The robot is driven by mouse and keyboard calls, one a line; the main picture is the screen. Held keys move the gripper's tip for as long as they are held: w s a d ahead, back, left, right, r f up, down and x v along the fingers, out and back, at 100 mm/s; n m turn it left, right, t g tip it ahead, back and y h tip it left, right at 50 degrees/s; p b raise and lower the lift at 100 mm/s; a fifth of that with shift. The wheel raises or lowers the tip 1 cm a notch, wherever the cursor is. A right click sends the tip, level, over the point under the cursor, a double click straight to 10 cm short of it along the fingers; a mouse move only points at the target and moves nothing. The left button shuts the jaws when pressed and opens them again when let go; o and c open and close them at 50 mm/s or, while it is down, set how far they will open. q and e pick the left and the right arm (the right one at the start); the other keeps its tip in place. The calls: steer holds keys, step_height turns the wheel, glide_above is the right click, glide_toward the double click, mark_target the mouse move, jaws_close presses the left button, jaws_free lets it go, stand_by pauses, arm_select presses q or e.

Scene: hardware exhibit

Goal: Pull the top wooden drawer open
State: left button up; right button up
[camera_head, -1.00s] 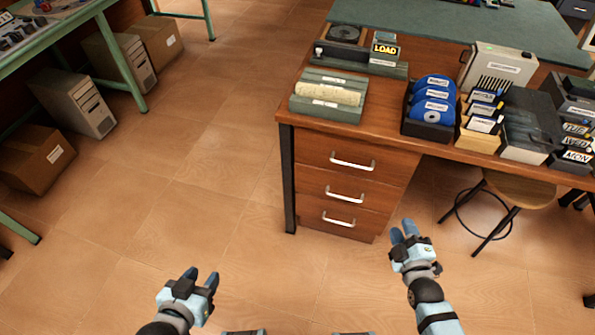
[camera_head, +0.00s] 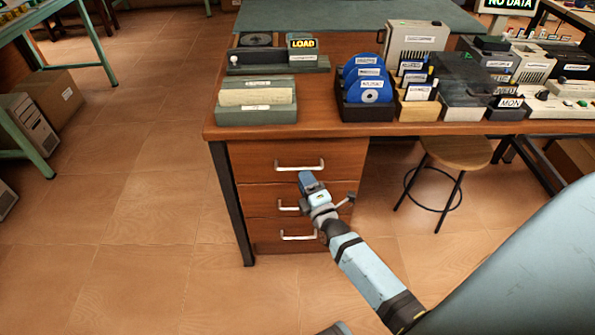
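The top wooden drawer (camera_head: 260,161) is the uppermost of three in the desk's drawer unit and looks closed. Its silver bar handle (camera_head: 300,166) runs across its front. My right gripper (camera_head: 307,178) is in front of the drawer unit, just below the top handle in the picture. Its blue fingers point up toward that handle; I cannot tell whether they touch it or how far apart they are. The arm partly covers the middle drawer (camera_head: 257,202) and its handle.
The wooden desk (camera_head: 222,128) carries a grey tray (camera_head: 257,113), a rack of blue discs (camera_head: 368,112) and several boxes along its front edge. A round stool (camera_head: 457,152) stands right of the drawers.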

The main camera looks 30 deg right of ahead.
mark_target(298, 169)
steer(key=x, duration=0.4)
steer(key=shift+w+b, duration=0.35)
steer(key=shift+w, duration=0.05)
arm_select(q)
steer(key=shift+w+d+r+t, duration=0.3)
steer(key=shift+w+d+r, duration=0.05)
steer(key=shift+r, duration=0.3)
steer(key=shift+w, duration=0.1)
arm_select(e)
jaws_close()
